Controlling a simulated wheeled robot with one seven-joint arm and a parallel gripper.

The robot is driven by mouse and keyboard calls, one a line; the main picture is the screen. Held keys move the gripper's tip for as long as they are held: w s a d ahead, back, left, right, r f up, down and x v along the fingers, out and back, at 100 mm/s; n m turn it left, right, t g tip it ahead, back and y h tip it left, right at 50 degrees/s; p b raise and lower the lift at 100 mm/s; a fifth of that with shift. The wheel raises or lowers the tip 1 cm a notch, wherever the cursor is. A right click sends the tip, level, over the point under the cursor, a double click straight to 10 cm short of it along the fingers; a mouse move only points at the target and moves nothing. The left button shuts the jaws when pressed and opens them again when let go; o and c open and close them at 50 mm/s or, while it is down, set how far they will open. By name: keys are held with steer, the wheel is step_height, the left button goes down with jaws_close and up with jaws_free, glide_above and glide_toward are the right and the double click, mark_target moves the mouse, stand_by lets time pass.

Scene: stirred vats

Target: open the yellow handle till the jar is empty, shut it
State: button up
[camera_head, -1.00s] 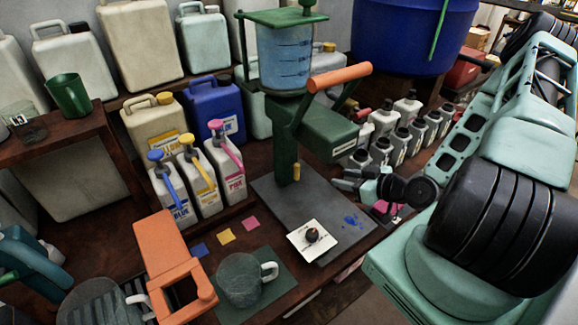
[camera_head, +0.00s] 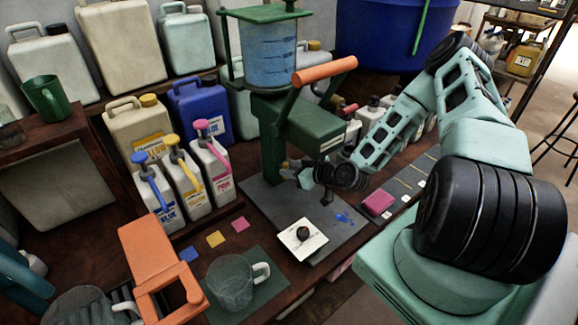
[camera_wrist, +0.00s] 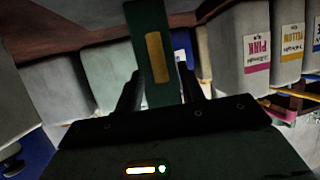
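The yellow handle (camera_wrist: 157,57) is a short upright bar on the green column of the machine, seen in the wrist view. My gripper (camera_wrist: 158,72) is open, with one dark finger on each side of the column and handle; I cannot tell whether it touches. In the head view my gripper (camera_head: 289,170) is at the front of the column and largely covers the handle. The clear jar (camera_head: 270,60) on top of the machine holds blue liquid. An orange lever (camera_head: 325,70) sticks out on its right.
A white tile (camera_head: 302,240) with a dark knob lies on the grey base. A glass mug (camera_head: 232,283) stands on a green mat at the front. White pump bottles (camera_head: 185,178) stand left of the machine. Small grey bottles sit behind my arm.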

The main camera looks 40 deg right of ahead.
steer(key=shift+x, duration=0.85)
steer(key=shift+c, duration=0.3)
jaws_close()
